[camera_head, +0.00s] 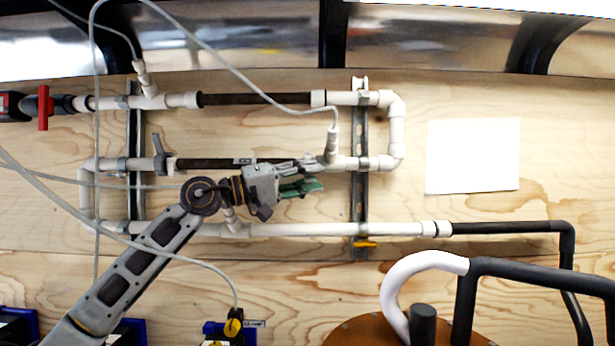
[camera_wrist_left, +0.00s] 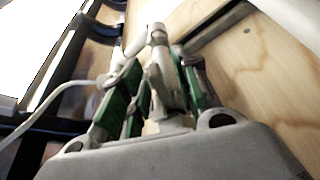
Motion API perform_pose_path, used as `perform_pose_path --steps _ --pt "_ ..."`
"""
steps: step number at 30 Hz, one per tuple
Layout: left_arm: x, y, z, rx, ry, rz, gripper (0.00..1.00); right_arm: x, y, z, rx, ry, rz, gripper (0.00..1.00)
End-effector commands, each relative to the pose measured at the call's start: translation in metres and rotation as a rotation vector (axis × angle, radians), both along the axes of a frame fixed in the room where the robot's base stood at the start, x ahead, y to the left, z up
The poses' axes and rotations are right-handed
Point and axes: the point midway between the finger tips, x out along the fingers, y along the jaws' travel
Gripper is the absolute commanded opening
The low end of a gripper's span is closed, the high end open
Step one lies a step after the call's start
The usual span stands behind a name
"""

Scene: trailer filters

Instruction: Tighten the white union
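My left gripper (camera_head: 318,186) has green finger pads and reaches in from the left, in front of the middle pipe run. In the left wrist view its fingers (camera_wrist_left: 160,88) stand apart, one on each side of a pale pipe fitting. I cannot tell whether they touch it. White fittings (camera_head: 310,161) show just above the fingers in the head view, at the right end of the dark middle filter section (camera_head: 215,163). One of these may be the white union, but the gripper partly hides this spot. My right gripper is not in view.
White pipes (camera_head: 300,229) are fixed to a plywood wall by metal rails (camera_head: 360,205). A thin white hose (camera_head: 215,55) loops down to the fittings. A red-handled valve (camera_head: 43,107) sits upper left. A blank white sheet (camera_head: 472,156) hangs right. Dark pipes (camera_head: 530,270) stand lower right.

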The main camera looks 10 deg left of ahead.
Motion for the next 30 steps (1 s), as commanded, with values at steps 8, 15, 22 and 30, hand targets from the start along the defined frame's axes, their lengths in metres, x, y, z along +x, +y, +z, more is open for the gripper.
perform_pose_path --steps 8,15,22,30 --pt "-0.0001 0.0001 0.0000 0.000 0.000 0.000 0.07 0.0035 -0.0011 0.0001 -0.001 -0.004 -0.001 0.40" --pt "0.0000 0.0001 -0.0001 0.000 0.000 0.000 0.00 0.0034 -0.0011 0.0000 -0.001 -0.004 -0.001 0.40" --pt "-0.0001 0.0001 0.0000 0.000 0.002 0.000 0.00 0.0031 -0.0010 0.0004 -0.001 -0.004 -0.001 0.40" --pt "0.0001 0.0000 0.0026 -0.005 0.036 0.000 0.00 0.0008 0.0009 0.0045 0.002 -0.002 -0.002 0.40"
